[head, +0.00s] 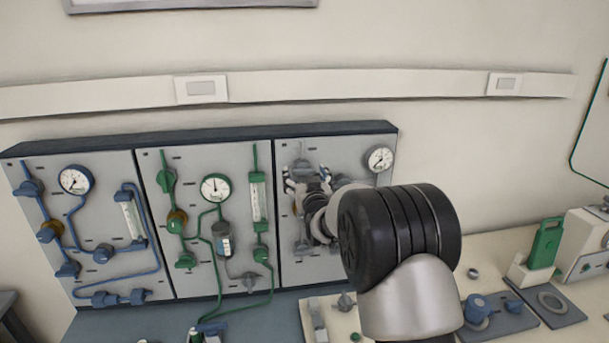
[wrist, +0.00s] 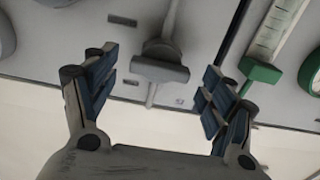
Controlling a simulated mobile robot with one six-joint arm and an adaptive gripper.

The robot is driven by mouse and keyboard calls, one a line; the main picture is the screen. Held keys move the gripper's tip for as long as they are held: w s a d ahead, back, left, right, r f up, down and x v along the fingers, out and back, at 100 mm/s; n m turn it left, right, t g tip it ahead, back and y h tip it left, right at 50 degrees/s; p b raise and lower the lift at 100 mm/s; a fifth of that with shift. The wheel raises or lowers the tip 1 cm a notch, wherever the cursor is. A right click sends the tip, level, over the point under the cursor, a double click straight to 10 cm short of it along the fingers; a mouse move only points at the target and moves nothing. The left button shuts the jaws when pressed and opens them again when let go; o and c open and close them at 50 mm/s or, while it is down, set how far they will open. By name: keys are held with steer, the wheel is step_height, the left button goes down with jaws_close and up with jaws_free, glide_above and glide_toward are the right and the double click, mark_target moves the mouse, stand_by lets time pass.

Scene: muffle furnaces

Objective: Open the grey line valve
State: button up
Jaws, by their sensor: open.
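The grey line valve is a grey bar-shaped handle (wrist: 160,68) on a grey pipe, in the middle of the wrist view. My gripper (wrist: 159,64) is open, with one finger on each side of the handle and a clear gap to both. The fingers look apart from it; the exact depth is hard to judge. In the head view my gripper (head: 312,195) is in front of the right-hand grey panel (head: 350,240), and my arm and fingers hide much of its grey pipework.
A pressure gauge (head: 380,159) sits right of my gripper. The middle panel (head: 200,160) carries green valves, and a green fitting (wrist: 262,74) is close to the right finger in the wrist view. The left panel (head: 85,220) has blue valves. A bench with equipment lies below.

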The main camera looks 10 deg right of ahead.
steer(key=shift+w, duration=0.65)
steer(key=shift+c, duration=0.3)
steer(key=c, duration=1)
